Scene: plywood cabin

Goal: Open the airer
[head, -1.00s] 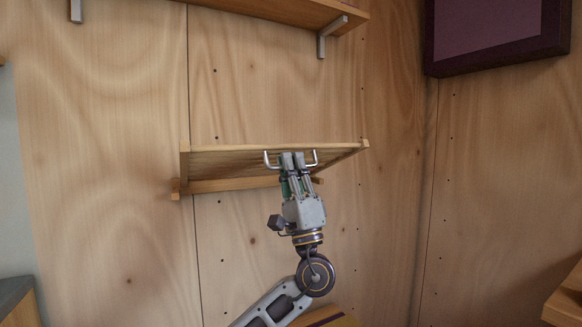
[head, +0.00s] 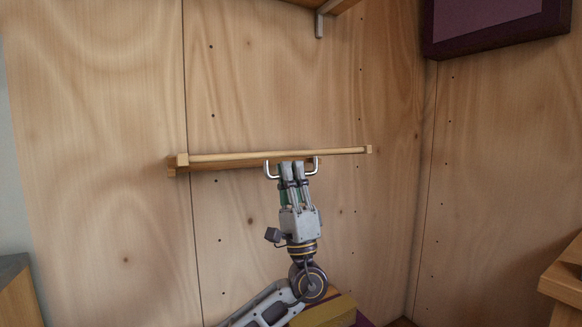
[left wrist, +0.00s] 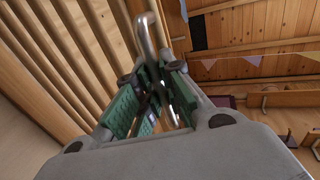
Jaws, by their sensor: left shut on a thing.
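The airer (head: 230,158) is a pale wooden rack on the plywood wall, seen nearly edge-on in the head view, standing out roughly level from its wall rail. Its metal handle (head: 269,173) hangs under the front bar. My left gripper (head: 291,166) reaches up from below and is shut on this handle. In the left wrist view the handle (left wrist: 147,38) runs between the green-padded fingers (left wrist: 152,100), and the airer's slats (left wrist: 50,60) fill the upper left. The far side of the airer is hidden by its front bar. My right gripper is not in view.
A wall shelf with a metal bracket (head: 319,24) is above the airer. A dark purple framed panel (head: 490,28) is at the upper right. Wooden furniture stands at the lower right (head: 562,280) and lower left (head: 14,290). The wall around the airer is clear.

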